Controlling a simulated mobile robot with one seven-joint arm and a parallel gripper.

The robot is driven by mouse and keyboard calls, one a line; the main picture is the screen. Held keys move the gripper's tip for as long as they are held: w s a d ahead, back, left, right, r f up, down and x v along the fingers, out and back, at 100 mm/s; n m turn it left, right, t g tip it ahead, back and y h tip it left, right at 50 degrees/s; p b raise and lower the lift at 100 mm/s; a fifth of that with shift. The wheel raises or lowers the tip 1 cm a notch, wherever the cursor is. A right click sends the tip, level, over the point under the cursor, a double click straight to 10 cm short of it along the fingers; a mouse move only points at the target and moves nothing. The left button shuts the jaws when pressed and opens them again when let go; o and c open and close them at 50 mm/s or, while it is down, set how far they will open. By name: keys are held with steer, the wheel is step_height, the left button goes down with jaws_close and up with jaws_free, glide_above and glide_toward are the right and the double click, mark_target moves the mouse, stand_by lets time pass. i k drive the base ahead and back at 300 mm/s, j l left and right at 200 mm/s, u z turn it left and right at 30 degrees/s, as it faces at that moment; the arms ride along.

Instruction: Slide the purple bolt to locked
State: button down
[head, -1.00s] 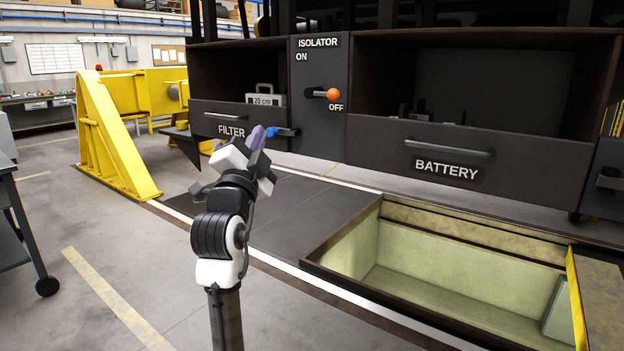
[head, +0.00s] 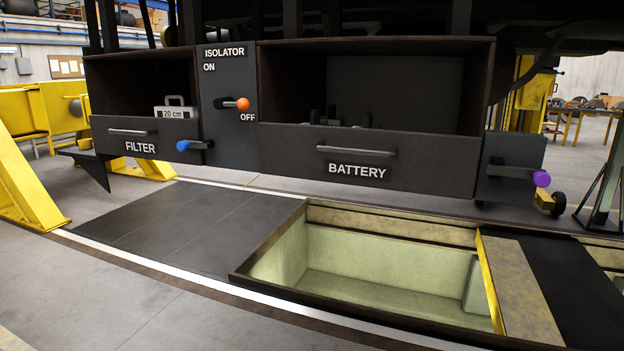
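The purple bolt knob (head: 541,179) sticks out at the right end of a dark box under the railcar, right of the battery drawer. Its dark bar (head: 503,171) runs left from the knob across the box face. I cannot tell from this view whether the bolt is locked. My gripper is out of the head view.
An open pit (head: 370,270) with a dark rim lies in the floor in front of the battery drawer (head: 370,160). A plate with a yellow edge (head: 520,290) covers its right side. A blue-knobbed bolt (head: 184,146) and orange isolator lever (head: 242,104) are at left. Dark floor panels (head: 170,225) lie left.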

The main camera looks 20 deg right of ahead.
mark_target(540, 177)
steer(key=z, duration=1.35)
